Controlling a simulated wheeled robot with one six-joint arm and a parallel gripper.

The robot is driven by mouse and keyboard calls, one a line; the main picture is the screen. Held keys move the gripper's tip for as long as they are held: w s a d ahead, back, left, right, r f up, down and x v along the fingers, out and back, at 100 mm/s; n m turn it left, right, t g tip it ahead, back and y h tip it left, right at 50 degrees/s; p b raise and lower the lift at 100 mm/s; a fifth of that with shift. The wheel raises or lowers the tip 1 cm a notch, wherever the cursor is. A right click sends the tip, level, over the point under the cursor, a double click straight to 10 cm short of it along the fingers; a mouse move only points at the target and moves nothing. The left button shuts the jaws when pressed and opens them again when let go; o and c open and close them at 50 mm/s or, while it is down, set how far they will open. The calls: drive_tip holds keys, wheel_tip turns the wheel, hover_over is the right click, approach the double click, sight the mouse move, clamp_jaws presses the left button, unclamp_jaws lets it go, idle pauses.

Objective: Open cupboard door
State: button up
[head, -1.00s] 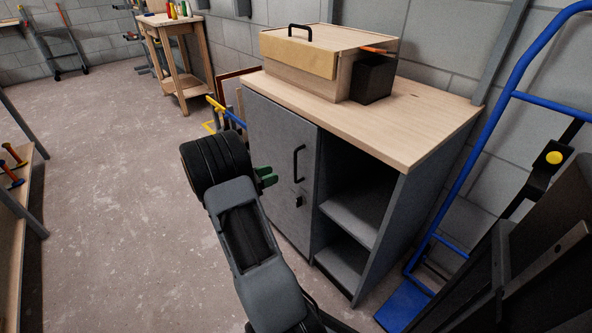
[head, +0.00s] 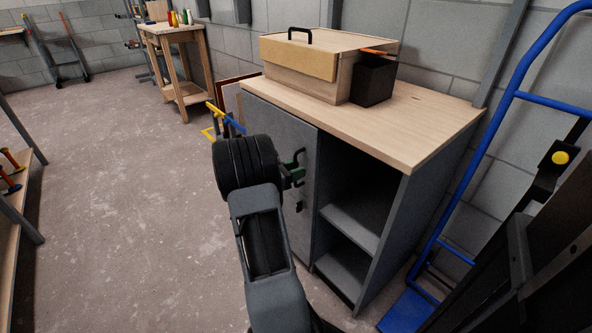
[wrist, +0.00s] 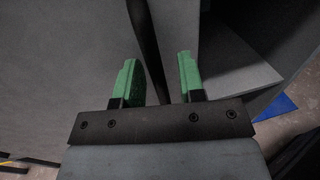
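The cupboard door (head: 272,127) is a grey panel on the left half of the cupboard and looks closed. Its black bar handle (head: 300,157) is partly hidden by my gripper (head: 293,176) in the head view. In the wrist view the door (wrist: 60,70) fills the left, and the handle (wrist: 146,40) runs down between the two green fingers of my gripper (wrist: 156,80). The fingers are apart, with gaps showing beside the handle.
Open shelves (head: 350,225) are right of the door. A wooden box (head: 305,75) and a black bin (head: 373,80) stand on the wooden top (head: 430,120). A blue hand truck (head: 470,190) stands at the right. The floor (head: 130,200) to the left is clear.

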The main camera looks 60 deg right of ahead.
drive_tip(key=shift+c, duration=0.5)
clamp_jaws()
